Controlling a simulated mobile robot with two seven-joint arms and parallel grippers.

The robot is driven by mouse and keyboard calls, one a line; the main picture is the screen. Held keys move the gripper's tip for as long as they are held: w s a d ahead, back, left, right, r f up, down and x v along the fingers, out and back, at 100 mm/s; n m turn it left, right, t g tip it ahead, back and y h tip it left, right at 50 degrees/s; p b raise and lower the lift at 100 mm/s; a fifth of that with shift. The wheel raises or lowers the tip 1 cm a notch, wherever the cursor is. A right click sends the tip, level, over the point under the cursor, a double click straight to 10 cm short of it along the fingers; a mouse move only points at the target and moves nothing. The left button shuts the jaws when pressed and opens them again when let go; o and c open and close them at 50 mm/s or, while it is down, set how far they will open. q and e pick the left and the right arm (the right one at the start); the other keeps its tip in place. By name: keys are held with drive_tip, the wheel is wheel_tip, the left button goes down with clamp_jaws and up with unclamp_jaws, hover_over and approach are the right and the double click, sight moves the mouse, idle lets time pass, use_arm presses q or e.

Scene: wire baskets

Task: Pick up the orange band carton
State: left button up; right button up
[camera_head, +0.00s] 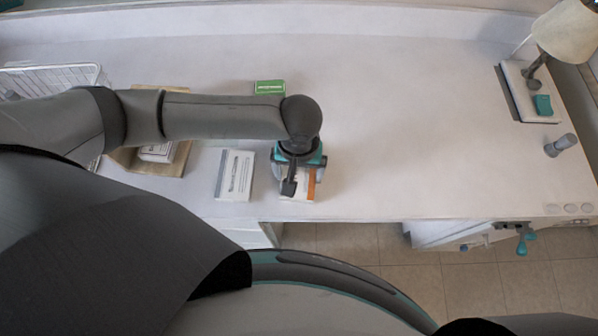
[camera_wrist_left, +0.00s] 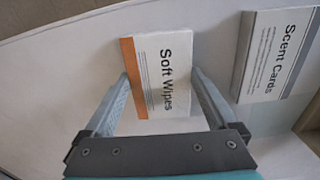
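The orange band carton (camera_head: 299,196) is a white box labelled "Soft Wipes" with an orange band along one side. It lies on the desk near the front edge, partly hidden under my left gripper (camera_head: 297,178). In the left wrist view the carton (camera_wrist_left: 165,75) lies between the two fingers of my left gripper (camera_wrist_left: 161,76). The fingers are apart, one on each side of it. I cannot tell whether they touch it. My right gripper is not in view.
A "Scent Cards" box (camera_head: 235,174) lies just left of the carton. A green box (camera_head: 269,87) lies behind. A brown tray (camera_head: 119,157) and a wire basket (camera_head: 85,71) stand at left. A lamp (camera_head: 567,32) is at far right. The desk's middle right is clear.

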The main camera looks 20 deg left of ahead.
use_arm(q)
drive_tip(key=c, duration=0.6)
drive_tip(key=shift+o, duration=0.2)
drive_tip(key=shift+r, duration=0.1)
